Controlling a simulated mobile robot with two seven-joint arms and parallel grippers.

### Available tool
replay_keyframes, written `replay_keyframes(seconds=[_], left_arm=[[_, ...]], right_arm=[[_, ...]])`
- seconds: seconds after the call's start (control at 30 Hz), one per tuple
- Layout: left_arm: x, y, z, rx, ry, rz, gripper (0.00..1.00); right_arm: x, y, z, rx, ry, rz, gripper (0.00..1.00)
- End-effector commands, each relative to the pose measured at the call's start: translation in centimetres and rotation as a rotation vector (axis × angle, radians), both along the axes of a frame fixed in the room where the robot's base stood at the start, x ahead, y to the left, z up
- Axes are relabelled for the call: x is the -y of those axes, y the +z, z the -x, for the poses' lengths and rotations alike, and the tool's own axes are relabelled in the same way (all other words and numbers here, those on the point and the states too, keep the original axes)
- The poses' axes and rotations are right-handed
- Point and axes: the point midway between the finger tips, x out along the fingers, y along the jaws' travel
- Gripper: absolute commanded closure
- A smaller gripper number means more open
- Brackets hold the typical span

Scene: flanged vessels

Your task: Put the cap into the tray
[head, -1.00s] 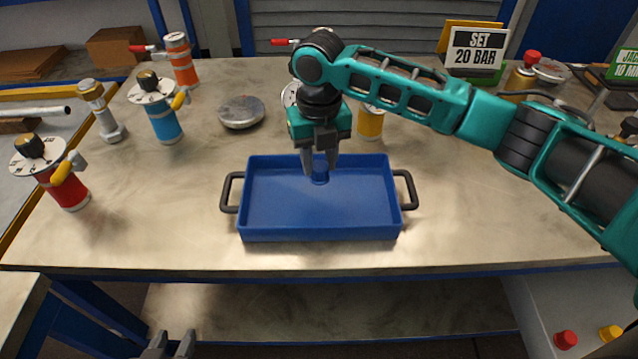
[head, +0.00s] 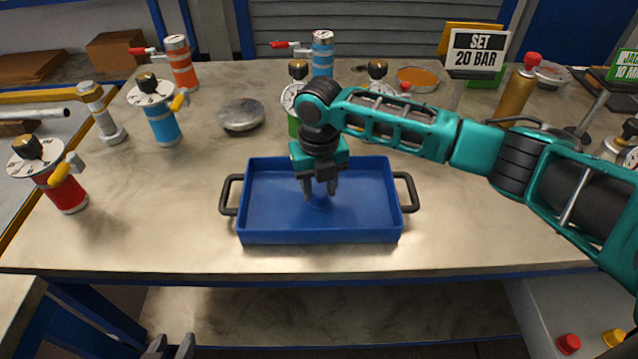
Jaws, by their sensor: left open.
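The blue tray (head: 248,222) with dark side handles stands on the bench in front of me. My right gripper (head: 319,196) points down inside the tray's outline, its fingers around a small blue cap (head: 318,204). The cap is close to the tray floor; blue on blue, I cannot tell whether it touches the floor. My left gripper (head: 170,348) is open and empty at the bottom edge, below the bench front, and only its fingertips show.
A red vessel (head: 68,198), a blue vessel (head: 165,126) and a grey disc (head: 241,114) stand left of the tray. More vessels stand behind it, partly hidden by my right arm. A "SET 20 BAR" sign (head: 476,50) is at the back right. The bench front is clear.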

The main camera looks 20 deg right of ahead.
Motion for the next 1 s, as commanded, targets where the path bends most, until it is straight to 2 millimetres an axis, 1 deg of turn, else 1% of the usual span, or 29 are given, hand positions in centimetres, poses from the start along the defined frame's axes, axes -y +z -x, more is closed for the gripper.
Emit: replay_keyframes(seconds=[0.03,0.2,0.43,0.53,0.67,0.9,1.0], left_arm=[[0.0,0.0,-0.1,0.001,0.000,0.000,0.57],[0.0,0.0,-0.1,0.002,0.000,0.000,0.57],[0.0,0.0,-0.1,0.001,0.000,0.000,0.57],[0.0,0.1,-0.1,0.001,0.000,0.000,0.57],[0.0,0.5,-0.1,0.001,0.000,0.000,0.57],[0.0,1.0,0.1,-0.001,0.000,0.000,0.57],[0.0,1.1,0.1,-0.003,-0.001,0.000,0.57]], right_arm=[[0.0,0.0,0.0,0.000,0.000,0.000,0.54],[0.0,0.0,0.0,0.000,0.000,0.000,0.39],[0.0,0.1,0.0,0.000,0.000,0.000,0.39],[0.0,0.8,0.0,0.001,0.000,-0.002,0.39],[0.0,2.9,-0.1,0.004,0.000,-0.002,0.39],[-0.1,8.2,-0.1,0.004,0.000,-0.002,0.39],[0.0,10.0,-0.1,0.003,0.000,-0.001,0.39]])
